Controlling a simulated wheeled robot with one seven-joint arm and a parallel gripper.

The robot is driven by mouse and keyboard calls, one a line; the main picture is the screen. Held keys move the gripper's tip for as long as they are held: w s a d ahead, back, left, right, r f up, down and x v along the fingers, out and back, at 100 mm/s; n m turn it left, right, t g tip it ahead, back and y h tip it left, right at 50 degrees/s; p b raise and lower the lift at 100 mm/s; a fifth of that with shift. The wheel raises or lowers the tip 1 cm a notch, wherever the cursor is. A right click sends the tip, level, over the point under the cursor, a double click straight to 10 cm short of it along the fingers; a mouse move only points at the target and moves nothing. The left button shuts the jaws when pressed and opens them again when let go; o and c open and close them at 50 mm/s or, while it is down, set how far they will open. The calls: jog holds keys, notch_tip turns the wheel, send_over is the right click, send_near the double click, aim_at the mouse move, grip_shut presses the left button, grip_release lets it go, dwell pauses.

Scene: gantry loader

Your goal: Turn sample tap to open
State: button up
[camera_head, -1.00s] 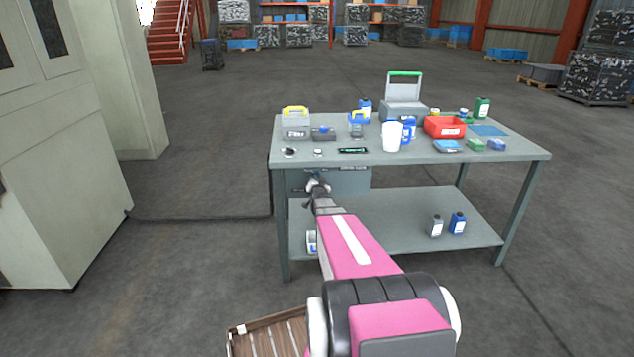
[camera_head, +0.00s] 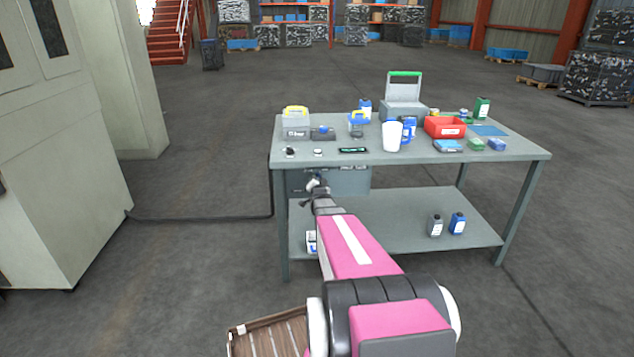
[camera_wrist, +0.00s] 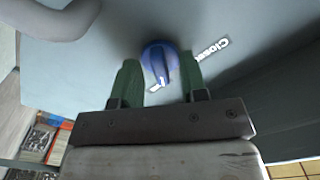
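In the wrist view a rounded blue tap knob (camera_wrist: 158,58) sits on a pale grey panel (camera_wrist: 85,68). A dark ridge shows on it, and a white label (camera_wrist: 212,50) to its right begins "Close". My gripper (camera_wrist: 160,72) has one green finger on each side of the knob, very close to it. I cannot tell whether the fingers press on it. In the head view my gripper (camera_head: 313,183) is at the front of the grey workbench (camera_head: 420,163), below the top's edge by the grey box (camera_head: 350,182). The tap is not distinguishable there.
The bench top holds a red bin (camera_head: 444,127), a white cup (camera_head: 391,138) and several small items. Two bottles stand on the lower shelf (camera_head: 375,220). A pale cabinet (camera_head: 55,150) is at left, with open floor between it and the bench.

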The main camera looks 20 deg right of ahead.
jog(key=shift+s, duration=0.1)
jog(key=v, duration=1)
jog(key=shift+s, duration=0.35)
jog(key=shift+a, duration=0.1)
jog(key=s+a+f+n+g+y, duration=0.45)
jog(key=s+a+g, duration=0.3)
jog(key=a, duration=0.45)
jog(key=s+a+n+g, duration=0.3)
jog(key=s+a+g, duration=0.1)
jog(key=s, duration=0.4)
jog(key=s+a+n+g, duration=0.3)
jog(key=s+a+g, duration=0.1)
jog(key=s+g, duration=0.2)
jog(key=shift+s+a+r, duration=0.3)
jog(key=shift+s+r, duration=0.15)
jog(key=shift+s, duration=0.45)
